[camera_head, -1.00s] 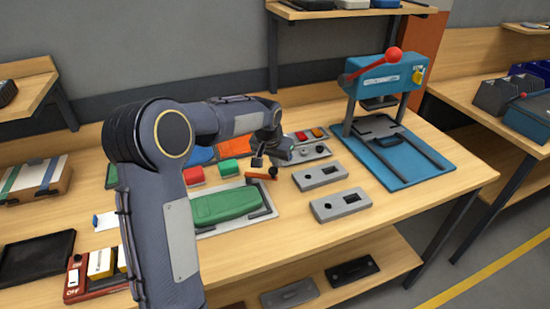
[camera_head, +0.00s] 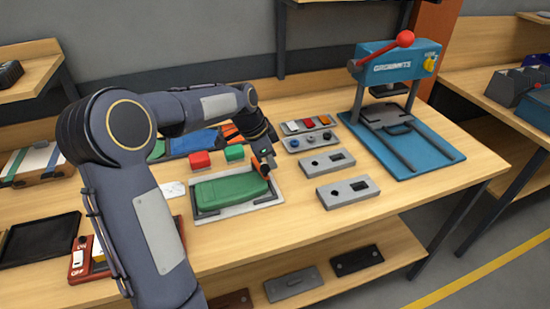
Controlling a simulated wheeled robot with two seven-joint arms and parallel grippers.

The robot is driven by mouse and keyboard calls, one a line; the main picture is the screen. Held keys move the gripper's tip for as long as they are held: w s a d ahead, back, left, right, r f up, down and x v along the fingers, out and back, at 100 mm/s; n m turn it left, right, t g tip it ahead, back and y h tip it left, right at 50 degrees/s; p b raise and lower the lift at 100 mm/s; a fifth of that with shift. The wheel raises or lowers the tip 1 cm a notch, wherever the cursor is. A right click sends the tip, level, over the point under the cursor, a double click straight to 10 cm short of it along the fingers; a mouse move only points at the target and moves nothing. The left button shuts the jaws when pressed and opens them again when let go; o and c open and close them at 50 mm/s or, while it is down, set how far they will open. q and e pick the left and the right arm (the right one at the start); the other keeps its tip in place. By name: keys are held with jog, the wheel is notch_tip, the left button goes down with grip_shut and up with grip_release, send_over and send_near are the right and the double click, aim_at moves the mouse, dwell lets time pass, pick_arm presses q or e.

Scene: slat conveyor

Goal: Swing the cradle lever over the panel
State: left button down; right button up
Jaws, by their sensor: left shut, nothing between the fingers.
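A green panel (camera_head: 228,192) lies in a light grey cradle (camera_head: 240,208) with dark corner brackets, in the middle of the bench. The orange cradle lever (camera_head: 258,180) shows only in part at the panel's upper right corner, mostly hidden by my gripper. My left gripper (camera_head: 263,169) is shut with nothing held, pointing down right at the lever. I cannot tell whether it touches the lever. My right gripper is not in view.
Two grey plates with holes (camera_head: 348,190) lie right of the cradle, and a strip with coloured buttons (camera_head: 309,140) behind them. A blue press with a red-knobbed lever (camera_head: 392,66) stands further right. Red (camera_head: 200,160) and green blocks lie behind the panel.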

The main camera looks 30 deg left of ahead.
pick_arm(q)
jog(key=shift+s+a, duration=0.2)
jog(key=shift+s, duration=0.3)
dwell(0.4)
jog(key=shift+w+d+r, duration=0.1)
jog(key=shift+w+d, duration=0.1)
notch_tip(320, 180, up, 10)
dwell(0.4)
dwell(0.4)
